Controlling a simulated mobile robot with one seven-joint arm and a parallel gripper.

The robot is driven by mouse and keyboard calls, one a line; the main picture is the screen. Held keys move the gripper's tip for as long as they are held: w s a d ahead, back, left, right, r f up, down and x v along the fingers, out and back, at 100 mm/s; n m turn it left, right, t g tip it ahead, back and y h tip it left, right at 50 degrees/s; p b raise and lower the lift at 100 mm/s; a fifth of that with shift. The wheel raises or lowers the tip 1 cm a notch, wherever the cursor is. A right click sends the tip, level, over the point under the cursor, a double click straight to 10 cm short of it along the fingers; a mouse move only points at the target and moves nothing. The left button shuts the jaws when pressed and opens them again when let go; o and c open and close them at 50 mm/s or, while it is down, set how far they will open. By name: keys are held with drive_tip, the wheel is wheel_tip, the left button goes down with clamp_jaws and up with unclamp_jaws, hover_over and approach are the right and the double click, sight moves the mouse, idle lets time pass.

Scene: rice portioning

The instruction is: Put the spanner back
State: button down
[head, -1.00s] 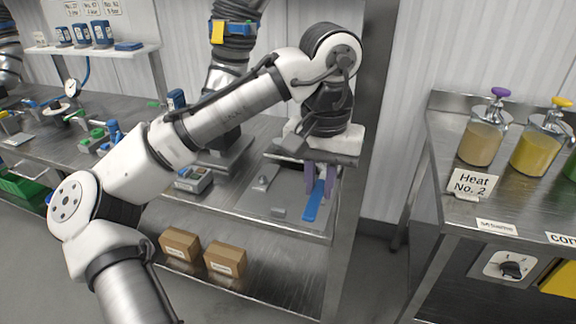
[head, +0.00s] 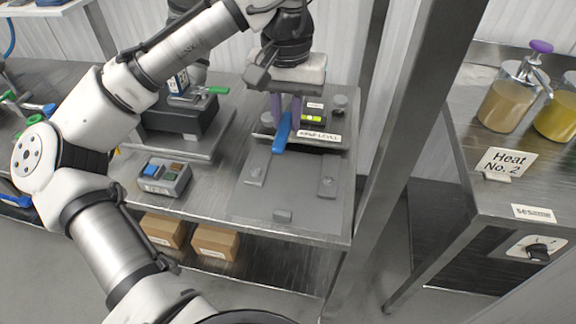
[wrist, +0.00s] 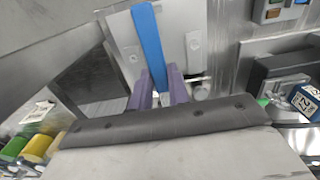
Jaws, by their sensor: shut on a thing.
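My gripper (head: 286,112), with purple fingers, is shut on a blue spanner (head: 281,134). In the head view the spanner slants down from the fingers, above the back part of a grey plate (head: 252,203) on the steel bench. In the wrist view the blue spanner (wrist: 149,48) stretches away from between the purple fingers (wrist: 158,88). The spanner's end inside the fingers is hidden. I cannot tell whether it touches anything below.
A labelled block (head: 320,135) with a small display unit (head: 313,114) stands right behind the plate. A steel post (head: 405,130) rises at the right. Cardboard boxes (head: 214,241) lie on the shelf below.

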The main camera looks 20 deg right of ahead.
wheel_tip(320, 180, down, 19)
drive_tip(key=shift+s+r+p, duration=0.1)
drive_tip(key=shift+r+p, duration=0.05)
drive_tip(key=shift+p, duration=0.5)
drive_tip(key=shift+f, duration=0.2)
drive_tip(key=c, duration=1.4)
unclamp_jaws()
drive_tip(key=shift+o, duration=0.3)
drive_tip(key=shift+r, duration=0.15)
wheel_tip(320, 180, up, 12)
drive_tip(key=b, duration=0.1)
